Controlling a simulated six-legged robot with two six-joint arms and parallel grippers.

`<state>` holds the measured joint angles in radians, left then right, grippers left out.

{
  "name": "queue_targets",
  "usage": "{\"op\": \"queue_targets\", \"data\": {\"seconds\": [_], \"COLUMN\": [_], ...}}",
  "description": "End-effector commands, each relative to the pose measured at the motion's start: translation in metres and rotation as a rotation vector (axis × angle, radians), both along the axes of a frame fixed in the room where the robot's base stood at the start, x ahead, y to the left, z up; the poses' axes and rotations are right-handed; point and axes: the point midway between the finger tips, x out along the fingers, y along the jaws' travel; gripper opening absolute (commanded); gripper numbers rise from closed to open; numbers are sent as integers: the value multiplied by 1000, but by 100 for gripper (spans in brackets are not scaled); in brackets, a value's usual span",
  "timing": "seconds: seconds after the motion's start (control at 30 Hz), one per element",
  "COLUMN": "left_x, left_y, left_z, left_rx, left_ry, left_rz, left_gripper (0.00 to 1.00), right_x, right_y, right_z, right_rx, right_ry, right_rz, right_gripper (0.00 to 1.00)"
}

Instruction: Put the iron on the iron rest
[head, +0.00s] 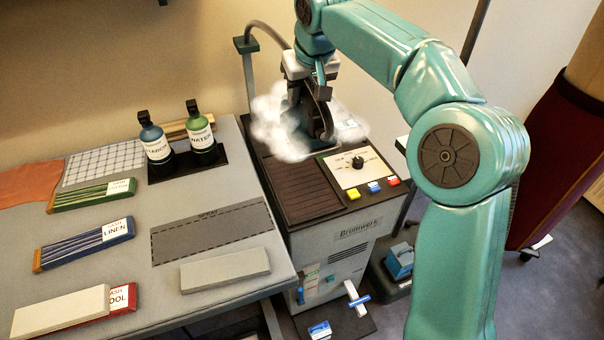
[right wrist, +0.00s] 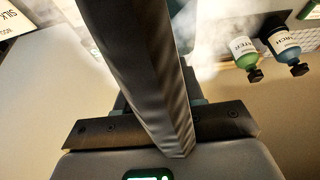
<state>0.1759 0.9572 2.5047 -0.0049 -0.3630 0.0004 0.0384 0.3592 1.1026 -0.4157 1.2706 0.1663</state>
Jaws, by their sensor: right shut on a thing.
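The iron (head: 318,120) is dark and stands in white steam over the back of the steam station (head: 345,245). A dark ribbed iron rest (head: 300,190) is on the station's top, in front of the iron. My right gripper (head: 308,92) is shut on the iron from above. Steam hides the iron's lower edge, so I cannot tell if it touches the station. In the right wrist view a thick dark bar (right wrist: 145,70), probably the iron's handle, fills the middle. My left gripper is not in view.
Green (head: 199,130) and blue (head: 153,138) bottles stand left of the station in a black holder. Labelled fabric bundles and pale blocks lie on the grey table (head: 150,285). A control panel (head: 357,165) with a knob and coloured buttons is right of the rest. A hose post (head: 246,75) stands behind.

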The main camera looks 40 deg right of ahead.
Motion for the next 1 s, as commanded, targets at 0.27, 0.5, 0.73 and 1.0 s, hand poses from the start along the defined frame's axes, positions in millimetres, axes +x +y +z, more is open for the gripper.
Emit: {"op": "queue_targets", "data": {"seconds": [0.27, 0.5, 0.73, 1.0], "left_x": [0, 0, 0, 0], "left_y": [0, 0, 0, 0], "left_z": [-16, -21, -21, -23], "left_rx": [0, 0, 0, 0], "left_ry": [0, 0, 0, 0], "left_rz": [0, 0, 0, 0], "left_gripper": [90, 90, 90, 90], "right_x": [-1, -1, 0, 0], "right_y": [-3, -3, -3, -2], "right_z": [-69, -123, -145, -180], "right_rx": [0, 0, -1, -1], "right_ry": [-1, -2, -6, -3], "right_rz": [-3, -3, -3, -4], "right_gripper": [0, 0, 0, 0]}}
